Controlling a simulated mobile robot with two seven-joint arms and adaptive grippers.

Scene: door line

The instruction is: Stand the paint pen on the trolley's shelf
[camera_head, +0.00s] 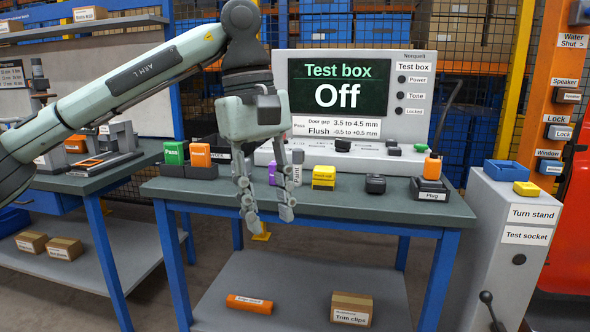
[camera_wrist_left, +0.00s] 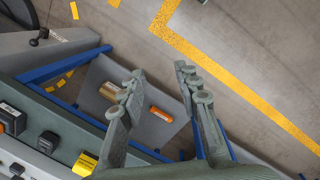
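A white upright piece with a label reading like "Paint" (camera_head: 297,170), probably the paint pen, stands on the grey worktop (camera_head: 340,200), partly hidden by my left gripper. My left gripper (camera_head: 269,219) hangs fingers down in front of the worktop's near edge. Its fingers are apart with nothing between them, as the left wrist view (camera_wrist_left: 157,98) also shows. Below is a grey lower shelf (camera_head: 300,285) on blue legs, probably the trolley's shelf; it also shows in the wrist view (camera_wrist_left: 150,92). My right gripper is in neither view.
On the lower shelf lie an orange tool (camera_head: 250,304) and a trim clips box (camera_head: 351,309). The worktop holds a yellow block (camera_head: 323,177), a black piece (camera_head: 375,184) and a plug holder (camera_head: 430,190). The test box (camera_head: 400,115) reads Off. A turn stand (camera_head: 510,235) stands right.

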